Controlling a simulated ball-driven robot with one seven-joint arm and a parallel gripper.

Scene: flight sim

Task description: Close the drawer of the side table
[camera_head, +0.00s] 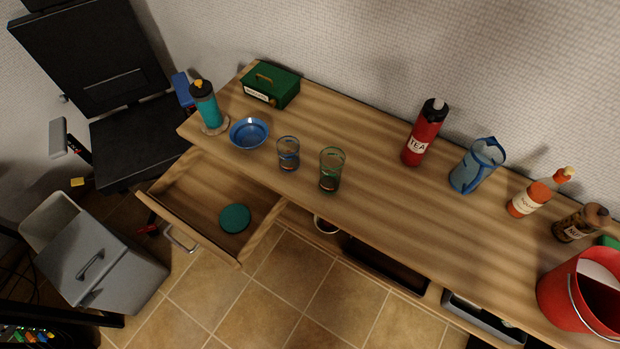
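The wooden side table (365,215) runs diagonally across the view against the wall. At its left end the drawer (185,192) is pulled out, with its inside visible from above. The drawer's front panel (190,228) faces the lower left and carries a metal handle (180,240). A round dark green disc (235,218) lies flat in the drawer, near its right side. My gripper is not in view.
Bottles, glasses, a blue bowl (249,133), a green box (271,85) and a red bucket (583,293) stand on the tabletop. A grey bin (97,265) stands on the floor left of the drawer, below a black seat (135,135). Tiled floor (290,285) is clear below the drawer.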

